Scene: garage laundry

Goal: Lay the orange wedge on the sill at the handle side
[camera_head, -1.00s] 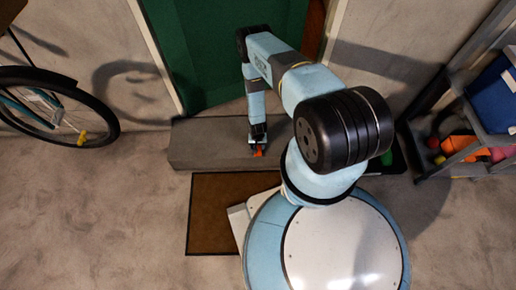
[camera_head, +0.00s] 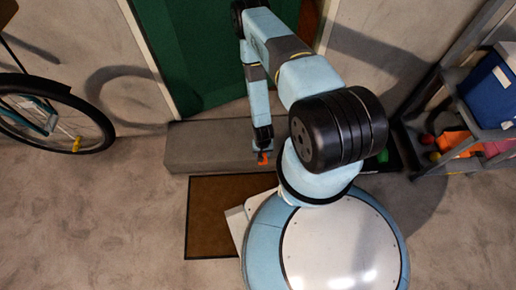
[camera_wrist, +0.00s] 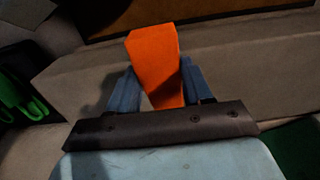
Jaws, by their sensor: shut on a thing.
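The orange wedge (camera_head: 262,158) is held in my gripper (camera_head: 263,147) at the front edge of the grey sill (camera_head: 205,148), right of its middle. In the wrist view the wedge (camera_wrist: 154,62) stands between the two blue-grey fingers (camera_wrist: 160,88), shut on its sides, and its broad end sticks out past the tips. The sill (camera_wrist: 235,65) lies behind and beneath it; I cannot tell whether the wedge touches it. The green door (camera_head: 205,60) stands behind the sill. I cannot make out its handle. My arm hides the sill's right part.
A brown mat (camera_head: 214,225) lies in front of the sill. A bicycle wheel (camera_head: 100,120) is at the left. A shelf (camera_head: 460,85) with a blue box (camera_head: 495,88) stands at the right. Green things (camera_wrist: 22,98) show at the wrist view's left edge. The sill's left part is clear.

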